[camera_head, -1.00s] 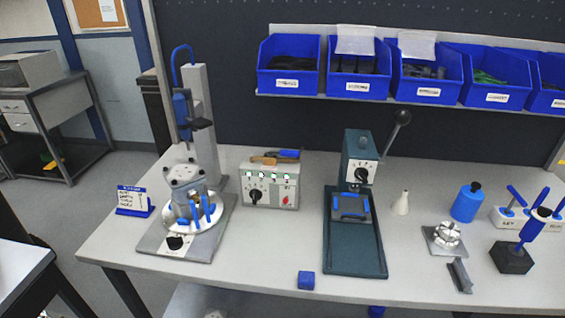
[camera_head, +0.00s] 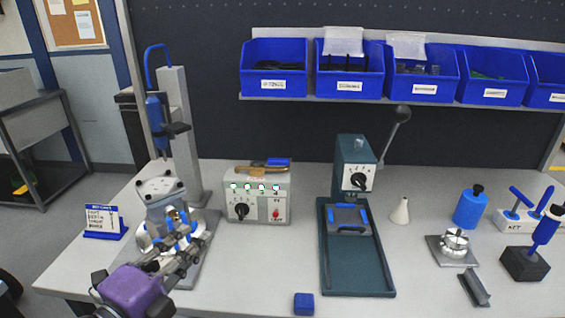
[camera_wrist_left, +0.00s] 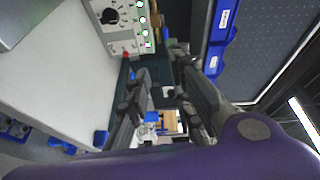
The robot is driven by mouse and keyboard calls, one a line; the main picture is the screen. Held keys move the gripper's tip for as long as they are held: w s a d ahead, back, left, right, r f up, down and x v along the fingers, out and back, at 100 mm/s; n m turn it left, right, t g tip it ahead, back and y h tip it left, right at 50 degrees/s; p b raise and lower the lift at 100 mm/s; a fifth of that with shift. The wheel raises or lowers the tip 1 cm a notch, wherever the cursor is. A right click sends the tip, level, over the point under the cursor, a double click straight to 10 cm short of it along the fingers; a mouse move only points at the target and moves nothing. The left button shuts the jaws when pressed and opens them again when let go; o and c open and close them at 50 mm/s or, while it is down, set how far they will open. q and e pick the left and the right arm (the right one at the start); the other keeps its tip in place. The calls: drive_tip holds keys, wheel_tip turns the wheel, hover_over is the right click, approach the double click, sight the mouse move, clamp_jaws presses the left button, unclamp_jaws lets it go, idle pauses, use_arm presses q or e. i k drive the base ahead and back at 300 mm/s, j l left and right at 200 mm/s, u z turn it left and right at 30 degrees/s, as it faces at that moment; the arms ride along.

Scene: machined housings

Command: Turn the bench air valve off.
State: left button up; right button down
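A grey control box (camera_head: 257,196) stands on the bench with a black knob (camera_head: 241,211), a red control (camera_head: 276,215) and a row of green-lit indicators. It also shows at the top of the left wrist view (camera_wrist_left: 122,22). No part is legibly marked as the air valve. My left gripper (camera_head: 190,250), on a purple wrist, is in front of the grey housing (camera_head: 163,190) at the bench's left, apart from the box. Its fingers are apart and empty in the left wrist view (camera_wrist_left: 158,80). It hides the front of the housing's base. My right gripper is not in view.
A blue tool (camera_head: 156,122) hangs on a column behind the housing. A green press (camera_head: 357,245) stands right of the box. A blue cube (camera_head: 303,303) lies near the front edge. Blue bins (camera_head: 274,82) line the shelf.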

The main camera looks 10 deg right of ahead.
sight(271, 161)
drive_tip(key=i+l, duration=0.65)
drive_tip(key=l, duration=0.2)
